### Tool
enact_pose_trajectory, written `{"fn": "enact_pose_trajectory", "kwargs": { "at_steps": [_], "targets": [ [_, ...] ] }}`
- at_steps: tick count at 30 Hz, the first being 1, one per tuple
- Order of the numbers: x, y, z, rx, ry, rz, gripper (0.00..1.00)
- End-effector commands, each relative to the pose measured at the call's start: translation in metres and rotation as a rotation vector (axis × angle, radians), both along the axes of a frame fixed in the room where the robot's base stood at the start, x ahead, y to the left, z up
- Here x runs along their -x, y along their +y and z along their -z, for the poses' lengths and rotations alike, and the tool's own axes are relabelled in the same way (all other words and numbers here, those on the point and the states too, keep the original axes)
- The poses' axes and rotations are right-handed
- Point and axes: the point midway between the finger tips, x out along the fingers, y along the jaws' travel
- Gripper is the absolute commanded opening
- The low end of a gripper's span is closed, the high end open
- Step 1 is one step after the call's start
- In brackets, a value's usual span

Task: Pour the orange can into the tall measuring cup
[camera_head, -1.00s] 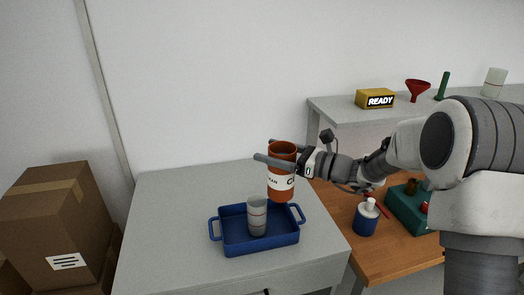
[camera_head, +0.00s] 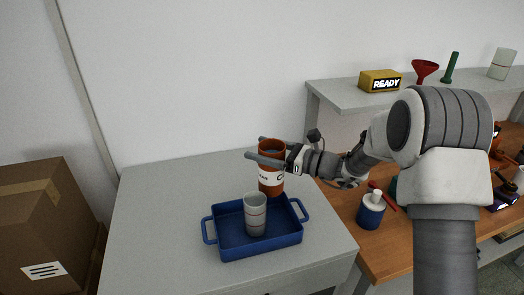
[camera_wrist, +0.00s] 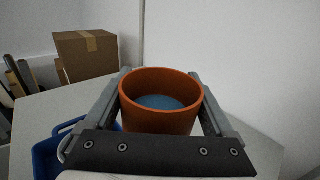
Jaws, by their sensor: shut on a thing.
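The orange can (camera_head: 271,182) has a white label band and stands upright in my gripper (camera_head: 258,150), which is shut on its upper part. In the wrist view the can (camera_wrist: 160,122) is open at the top, with a blue-grey content inside, between the two fingers of my gripper (camera_wrist: 160,90). The can is behind and slightly right of the cup.
The blue tray sits on a grey table (camera_head: 150,230) with free room to its left. A blue bottle with a white cap (camera_head: 370,210) stands on the wooden bench (camera_head: 385,262) at right. A yellow READY box (camera_head: 381,81) and red funnel (camera_head: 424,72) stand on a shelf.

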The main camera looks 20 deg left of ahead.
Motion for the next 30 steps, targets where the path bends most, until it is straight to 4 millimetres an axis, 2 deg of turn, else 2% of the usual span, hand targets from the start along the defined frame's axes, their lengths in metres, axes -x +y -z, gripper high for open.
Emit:
{"fn": "enact_pose_trajectory", "kwargs": {
  "at_steps": [13,30],
  "targets": [
    [0.001,-0.002,-0.002,-0.003,-0.015,0.0,0.0],
    [0.013,0.001,0.003,0.037,-0.178,0.0,0.0]
  ]
}}
